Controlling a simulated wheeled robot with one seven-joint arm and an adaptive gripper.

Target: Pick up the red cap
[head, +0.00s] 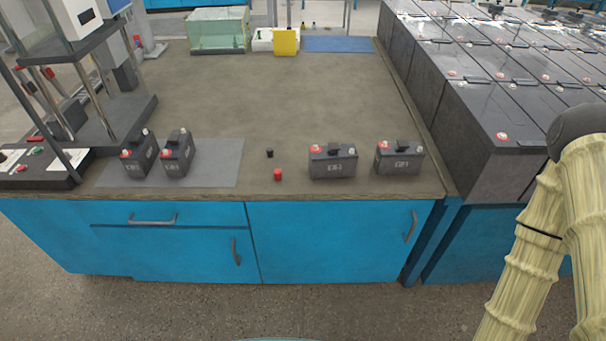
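The red cap (278,175) stands on the brown worktop near its front edge, a little left of the batteries at the right. A small black cap (269,153) sits just behind it and slightly to its left. Nothing touches the red cap, and it is in plain sight. My arm shows at the far right of the head view, in front of the large battery row and well apart from the cap. My gripper is outside the picture, so its state is hidden.
Two small batteries (332,161) (399,157) stand right of the caps. Two more (138,154) (177,153) stand on a grey mat (216,165) at left, beside a test stand (118,118). Large batteries (500,110) line the right side. The worktop's middle (270,95) is clear.

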